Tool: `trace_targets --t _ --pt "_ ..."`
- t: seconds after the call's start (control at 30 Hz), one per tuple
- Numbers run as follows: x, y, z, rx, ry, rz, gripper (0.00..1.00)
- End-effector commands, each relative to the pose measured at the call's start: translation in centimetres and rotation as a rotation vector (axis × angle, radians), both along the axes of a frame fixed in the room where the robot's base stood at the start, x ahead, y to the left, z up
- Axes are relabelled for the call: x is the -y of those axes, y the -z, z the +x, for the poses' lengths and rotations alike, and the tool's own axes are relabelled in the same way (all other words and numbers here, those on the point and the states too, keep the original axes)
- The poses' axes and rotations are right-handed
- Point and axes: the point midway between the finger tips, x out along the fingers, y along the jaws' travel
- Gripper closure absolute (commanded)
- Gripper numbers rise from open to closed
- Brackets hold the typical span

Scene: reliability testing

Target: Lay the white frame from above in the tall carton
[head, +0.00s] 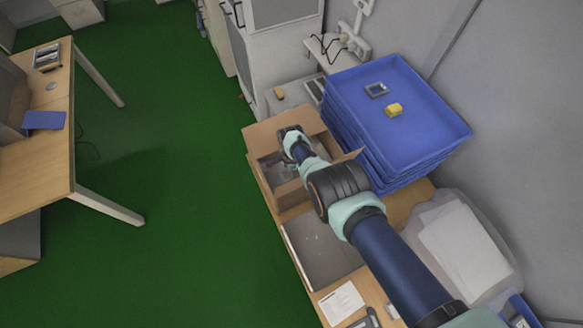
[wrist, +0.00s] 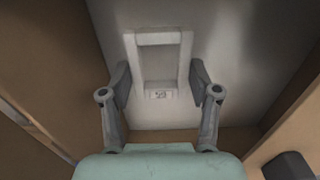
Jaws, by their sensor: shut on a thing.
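The tall carton (head: 262,132) stands open on the bench in the head view, with its flaps spread. My arm reaches down into it, and my gripper is mostly hidden there by the arm. In the wrist view my gripper (wrist: 159,80) is shut on the white frame (wrist: 158,38), with one finger against each side. The frame is a pale rectangular ring, seen from above over a light grey surface. Brown carton walls (wrist: 38,60) rise on the left and right. I cannot tell whether the frame touches the surface below it.
A flat grey panel (head: 318,252) lies in front of the carton. A white bag (head: 465,240) is at the right.

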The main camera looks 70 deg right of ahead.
Motion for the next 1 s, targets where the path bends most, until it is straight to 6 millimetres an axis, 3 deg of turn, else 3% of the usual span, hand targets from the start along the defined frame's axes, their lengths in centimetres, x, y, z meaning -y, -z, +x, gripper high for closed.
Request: trace_targets --t 0.03,0.1,0.53,0.57,0.67,0.7,1.0 --pt "-0.1 2.0 -0.1 -0.001 0.000 0.001 0.62" --pt "-0.1 3.1 -0.1 -0.001 0.000 0.001 0.62" --pt "-0.1 3.4 -0.1 -0.002 0.000 0.002 0.62" --pt "-0.1 3.2 -0.1 -0.002 0.000 0.002 0.33" --pt "-0.1 3.2 -0.1 -0.002 0.000 0.002 0.17" --pt "-0.1 3.2 -0.1 -0.002 0.000 0.002 0.13" --pt "-0.1 3.1 -0.1 -0.001 0.000 0.001 0.13"
